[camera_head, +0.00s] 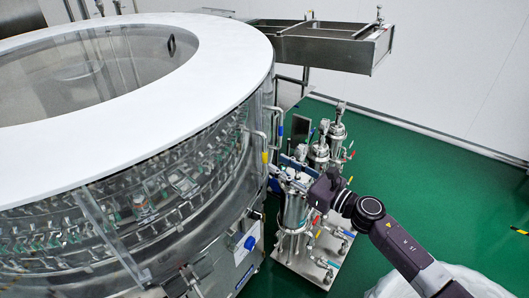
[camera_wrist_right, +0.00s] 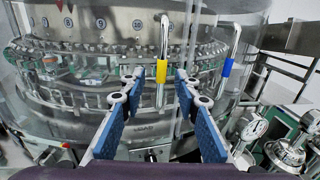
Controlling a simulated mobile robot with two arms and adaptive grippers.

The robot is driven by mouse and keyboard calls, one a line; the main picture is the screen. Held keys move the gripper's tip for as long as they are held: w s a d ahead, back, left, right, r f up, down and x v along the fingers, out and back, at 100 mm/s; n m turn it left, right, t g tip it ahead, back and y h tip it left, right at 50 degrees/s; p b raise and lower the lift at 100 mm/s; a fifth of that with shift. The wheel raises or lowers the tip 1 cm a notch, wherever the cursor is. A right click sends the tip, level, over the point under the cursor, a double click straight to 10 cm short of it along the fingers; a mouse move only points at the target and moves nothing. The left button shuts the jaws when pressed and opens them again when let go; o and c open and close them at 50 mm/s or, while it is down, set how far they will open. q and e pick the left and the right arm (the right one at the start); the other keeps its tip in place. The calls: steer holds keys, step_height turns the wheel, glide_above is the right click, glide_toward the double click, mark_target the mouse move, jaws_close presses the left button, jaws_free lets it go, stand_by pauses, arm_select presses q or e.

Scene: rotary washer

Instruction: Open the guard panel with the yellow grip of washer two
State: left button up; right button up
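The rotary washer (camera_head: 150,150) is a large round machine with a white ring top and clear guard panels. A bent metal handle with a yellow grip (camera_head: 265,157) stands on its right side. In the right wrist view the yellow grip (camera_wrist_right: 161,70) is upright, beyond the fingertips and between their lines. My right gripper (camera_head: 276,174) is close to the yellow grip, open and empty; no contact shows. Its two blue-padded fingers (camera_wrist_right: 160,84) are spread apart in the wrist view. The guard panel looks shut, though its edges are hard to make out. My left gripper is not in view.
A second handle with a blue grip (camera_wrist_right: 227,67) is right of the yellow one. Steel filter vessels (camera_head: 297,210) with gauges and valves stand on a skid beneath my right arm. A steel chute (camera_head: 325,47) juts out at the back. Green floor (camera_head: 430,175) is open to the right.

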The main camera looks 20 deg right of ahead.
mark_target(265, 162)
steer(key=p+x, duration=0.1)
steer(key=x, duration=0.6)
steer(key=shift+f+p, duration=0.1)
steer(key=shift+p, duration=0.3)
steer(key=shift+w, duration=0.1)
steer(key=shift+d, duration=0.1)
jaws_close()
